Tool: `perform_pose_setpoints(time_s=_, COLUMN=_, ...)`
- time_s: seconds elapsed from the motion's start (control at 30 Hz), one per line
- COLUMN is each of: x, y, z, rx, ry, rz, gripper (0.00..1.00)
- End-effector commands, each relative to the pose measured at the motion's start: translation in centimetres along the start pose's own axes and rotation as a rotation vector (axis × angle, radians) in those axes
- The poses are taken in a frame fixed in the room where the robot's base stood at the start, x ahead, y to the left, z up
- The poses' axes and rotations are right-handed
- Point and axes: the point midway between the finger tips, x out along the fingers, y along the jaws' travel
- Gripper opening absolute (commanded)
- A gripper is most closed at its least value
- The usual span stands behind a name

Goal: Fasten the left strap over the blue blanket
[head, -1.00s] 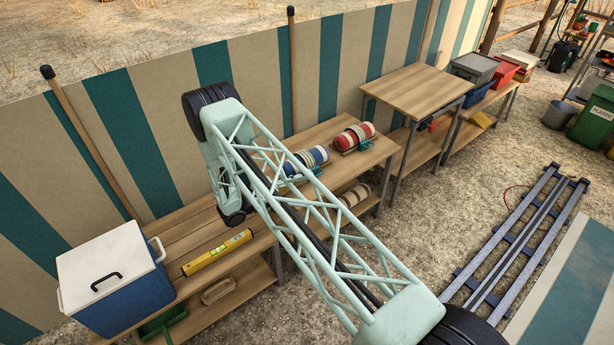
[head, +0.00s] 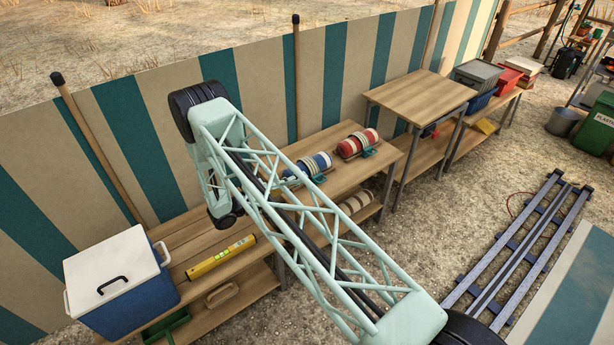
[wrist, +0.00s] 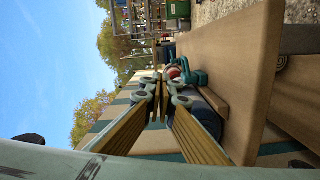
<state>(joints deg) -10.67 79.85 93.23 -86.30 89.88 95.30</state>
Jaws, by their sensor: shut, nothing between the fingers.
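The blue blanket (head: 322,160) is a roll with pale bands, lying on the wooden bench in the head view. My arm's lattice covers its left part, so the left strap cannot be made out clearly. A teal fitting (head: 319,179) sits at its front right. In the wrist view, which is turned sideways, a dark blue roll (wrist: 208,122) shows just right of my gripper (wrist: 162,84), partly covered by its fingers. The fingers are shut and empty, close to the roll; contact cannot be told. My gripper is hidden in the head view.
A red banded roll (head: 357,144) lies to the right on the bench (head: 343,184). A yellow level (head: 220,257) and a blue-white cooler (head: 118,283) are to the left. A striped windbreak (head: 265,85) stands behind. A higher wooden table (head: 420,95) stands to the right.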

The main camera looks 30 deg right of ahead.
Motion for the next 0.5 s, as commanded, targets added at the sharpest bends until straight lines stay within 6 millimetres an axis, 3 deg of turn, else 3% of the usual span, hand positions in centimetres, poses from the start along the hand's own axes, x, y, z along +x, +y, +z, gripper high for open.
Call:
perform_pose_setpoints(time_s=0.3, x=-4.1, y=0.2, z=0.1, rx=0.0, ry=0.001, rz=0.0, gripper=0.0)
perform_pose_setpoints(time_s=0.5, x=-5.8, y=0.2, z=0.2, rx=0.0, ry=0.001, rz=0.0, gripper=0.0)
